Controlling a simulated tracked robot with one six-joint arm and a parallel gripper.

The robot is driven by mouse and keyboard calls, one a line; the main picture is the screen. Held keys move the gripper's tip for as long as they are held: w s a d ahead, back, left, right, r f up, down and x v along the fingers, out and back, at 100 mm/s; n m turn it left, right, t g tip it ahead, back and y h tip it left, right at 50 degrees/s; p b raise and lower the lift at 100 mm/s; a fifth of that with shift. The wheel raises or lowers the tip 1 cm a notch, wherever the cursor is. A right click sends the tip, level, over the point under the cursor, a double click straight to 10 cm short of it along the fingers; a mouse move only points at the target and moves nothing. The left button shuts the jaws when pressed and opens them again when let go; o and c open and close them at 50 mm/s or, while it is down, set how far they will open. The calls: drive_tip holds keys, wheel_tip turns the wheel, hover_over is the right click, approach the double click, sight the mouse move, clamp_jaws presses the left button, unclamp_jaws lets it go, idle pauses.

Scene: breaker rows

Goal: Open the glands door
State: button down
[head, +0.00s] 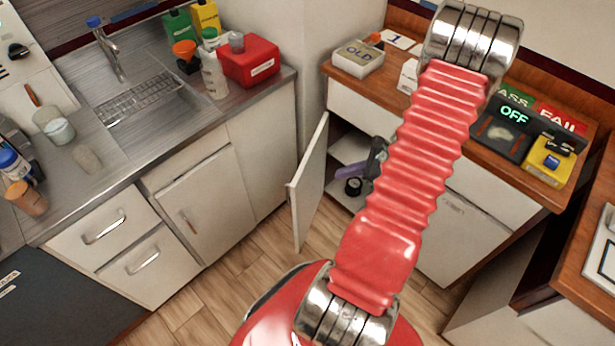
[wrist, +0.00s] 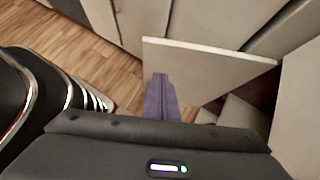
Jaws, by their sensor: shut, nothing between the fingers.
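A pale cabinet door (head: 311,187) stands ajar under the wooden counter, swung out into the room, with a dark opening and shelf to its right. No name on it is readable, so I cannot tell for certain that it is the glands door. In the wrist view the pale door panel (wrist: 215,65) lies just ahead of my gripper. My gripper (head: 343,173) is at the opening, its purple fingers shut and empty, pointing left toward the door's inner face. The closed fingers also show in the wrist view (wrist: 160,80). Whether they touch the door is unclear.
A dark round object (head: 353,187) sits inside the cabinet. A closed front (head: 465,225) stands right of the opening, partly behind my arm. The sink counter (head: 140,130) and its closed cupboards stand at left. Wooden floor (head: 225,280) is clear before the door.

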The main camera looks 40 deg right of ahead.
approach(301, 178)
wheel_tip(301, 178, down, 3)
drive_tip(key=shift+w+a+f, duration=0.15)
drive_tip(key=shift+w+a, duration=0.4)
drive_tip(key=shift+w, duration=0.3)
drive_tip(key=shift+w+a+f, duration=0.1)
drive_tip(key=shift+w+a, duration=0.45)
drive_tip(key=shift+w, duration=0.3)
